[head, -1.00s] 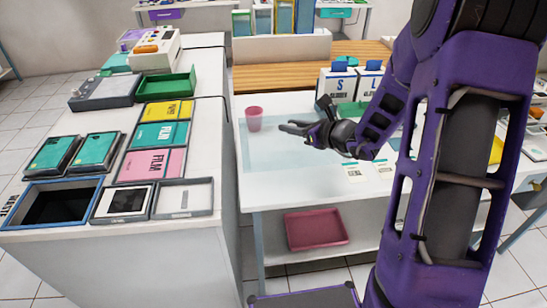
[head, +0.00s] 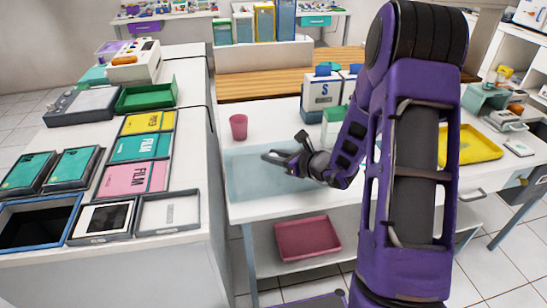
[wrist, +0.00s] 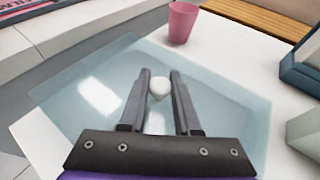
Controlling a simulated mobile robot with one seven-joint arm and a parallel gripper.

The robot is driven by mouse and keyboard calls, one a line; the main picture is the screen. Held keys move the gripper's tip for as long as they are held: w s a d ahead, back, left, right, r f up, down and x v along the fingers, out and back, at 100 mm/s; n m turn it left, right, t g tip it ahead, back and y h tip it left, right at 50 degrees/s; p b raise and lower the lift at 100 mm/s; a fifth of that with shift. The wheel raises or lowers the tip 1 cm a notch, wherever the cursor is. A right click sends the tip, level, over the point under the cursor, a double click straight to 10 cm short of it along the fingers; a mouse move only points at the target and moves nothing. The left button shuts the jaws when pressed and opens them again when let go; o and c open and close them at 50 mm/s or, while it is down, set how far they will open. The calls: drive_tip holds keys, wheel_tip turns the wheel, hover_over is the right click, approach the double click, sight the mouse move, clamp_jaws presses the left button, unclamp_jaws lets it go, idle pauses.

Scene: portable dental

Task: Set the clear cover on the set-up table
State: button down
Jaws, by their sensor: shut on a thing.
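The clear cover (head: 252,184) is a flat, pale blue see-through sheet over the front left of the white set-up table (head: 290,204). In the wrist view the cover (wrist: 225,112) spreads out below my fingers, with light glints on it. A small pale knob (wrist: 158,88) shows at its middle, between my fingertips. My gripper (head: 268,157) is shut on this knob. In the wrist view the cover's left corner overlaps the table's left edge. I cannot tell whether the cover touches the tabletop or hangs just above it.
A pink cup (head: 239,127) stands just behind the cover. White boxes, one marked S (head: 322,93), stand farther back. A counter with film boxes (head: 140,147) is on the left. A red tray (head: 308,238) is on the lower shelf.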

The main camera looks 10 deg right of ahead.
drive_tip(key=c, duration=1.1)
unclamp_jaws()
drive_tip(key=shift+f, duration=0.15)
drive_tip(key=o, duration=0.5)
drive_tip(key=shift+r, duration=0.25)
drive_tip(key=shift+s+d+r, duration=0.1)
drive_tip(key=shift+s+d, duration=0.05)
drive_tip(key=shift+s, duration=0.05)
wheel_tip(320, 180, up, 4)
drive_tip(key=p, duration=0.1)
hover_over(304, 182)
